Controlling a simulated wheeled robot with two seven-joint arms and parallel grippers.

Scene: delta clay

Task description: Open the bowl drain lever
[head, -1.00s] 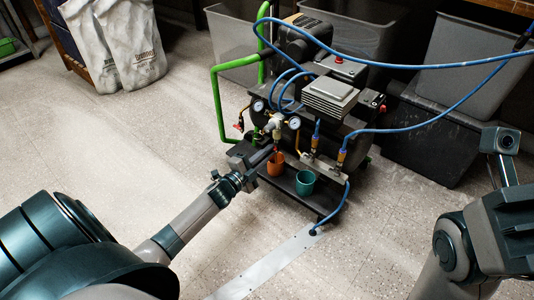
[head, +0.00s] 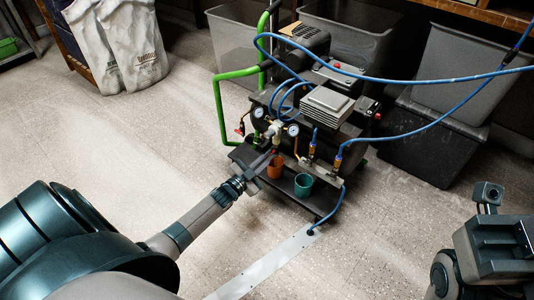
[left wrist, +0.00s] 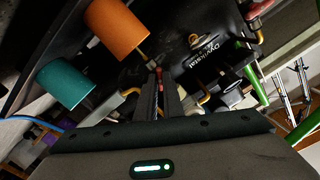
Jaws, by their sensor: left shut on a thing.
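My left gripper (head: 268,158) reaches the front of the compressor, under the regulator (head: 275,129) and between the gauges. In the left wrist view its fingers (left wrist: 158,90) are close together, shut on a small red piece (left wrist: 158,71) that looks like the bowl drain lever. The fingers hide most of it, so its angle cannot be told. An orange cup (head: 275,167) stands just right of the gripper; it also shows in the left wrist view (left wrist: 117,31). My right arm (head: 495,250) is at the right edge; its fingers cannot be made out.
A teal cup (head: 304,184) stands on the compressor's lower shelf (head: 316,205). Blue hoses (head: 420,66) loop across the compressor. A green handle (head: 219,108) is at its left. Grey bins (head: 455,75) stand behind.

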